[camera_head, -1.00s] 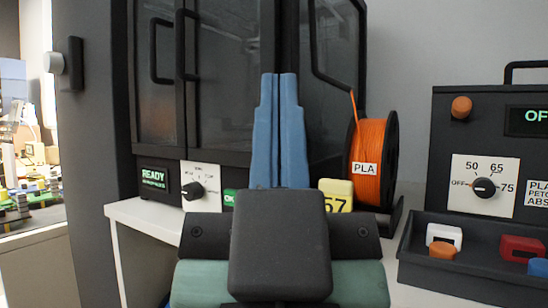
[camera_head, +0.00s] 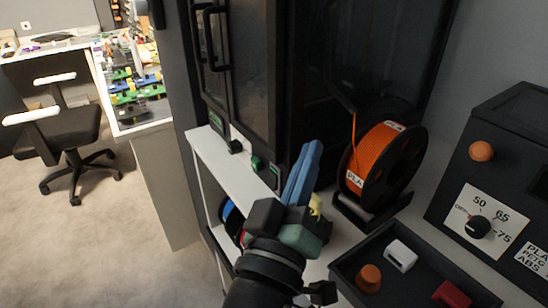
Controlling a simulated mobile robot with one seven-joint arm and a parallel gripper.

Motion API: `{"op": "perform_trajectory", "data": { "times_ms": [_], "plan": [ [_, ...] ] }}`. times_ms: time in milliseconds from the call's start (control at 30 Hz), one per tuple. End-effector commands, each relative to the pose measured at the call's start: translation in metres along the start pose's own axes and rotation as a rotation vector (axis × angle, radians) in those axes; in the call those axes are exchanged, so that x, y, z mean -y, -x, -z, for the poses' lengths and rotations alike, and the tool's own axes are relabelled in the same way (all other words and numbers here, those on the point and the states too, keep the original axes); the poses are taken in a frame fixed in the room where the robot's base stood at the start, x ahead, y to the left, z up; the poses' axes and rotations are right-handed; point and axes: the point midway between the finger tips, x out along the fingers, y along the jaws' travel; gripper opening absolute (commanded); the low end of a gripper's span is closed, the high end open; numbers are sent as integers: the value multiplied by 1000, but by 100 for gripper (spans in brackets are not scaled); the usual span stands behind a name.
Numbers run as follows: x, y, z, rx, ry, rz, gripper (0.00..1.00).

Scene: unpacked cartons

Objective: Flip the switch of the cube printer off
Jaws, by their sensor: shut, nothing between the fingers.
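The cube printer (camera_head: 262,60) is the tall dark cabinet with glazed doors and black handles, standing on a white shelf. Its lower front carries a small green-edged display (camera_head: 217,123), a dark knob (camera_head: 236,146) and a small green part (camera_head: 256,163) that may be the switch; its position is too small to read. My gripper (camera_head: 312,148) has blue fingers, shut together and empty, pointing up and away in front of the printer's lower right front. The fingers are right of the green part, apart from it in the picture. My wrist hides part of the shelf.
An orange PLA spool (camera_head: 378,160) stands close right of my fingers. A dark tray (camera_head: 345,272) with small coloured parts and a dark box with a dial (camera_head: 478,227) are at right. Open floor (camera_head: 100,235) and an office chair (camera_head: 62,132) are at left.

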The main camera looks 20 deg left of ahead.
Motion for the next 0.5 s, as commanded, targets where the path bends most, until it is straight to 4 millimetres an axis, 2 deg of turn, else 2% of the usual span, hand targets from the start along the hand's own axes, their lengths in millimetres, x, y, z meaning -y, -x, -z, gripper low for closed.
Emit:
{"op": "perform_trajectory", "data": {
  "times_ms": [33,167,300,500],
  "plan": [
    [7,2,6,26,61,36,0],
    [34,21,3,68,235,117,0],
    [62,49,3,86,425,213,0],
    [90,93,5,70,652,338,0]
  ]
}}
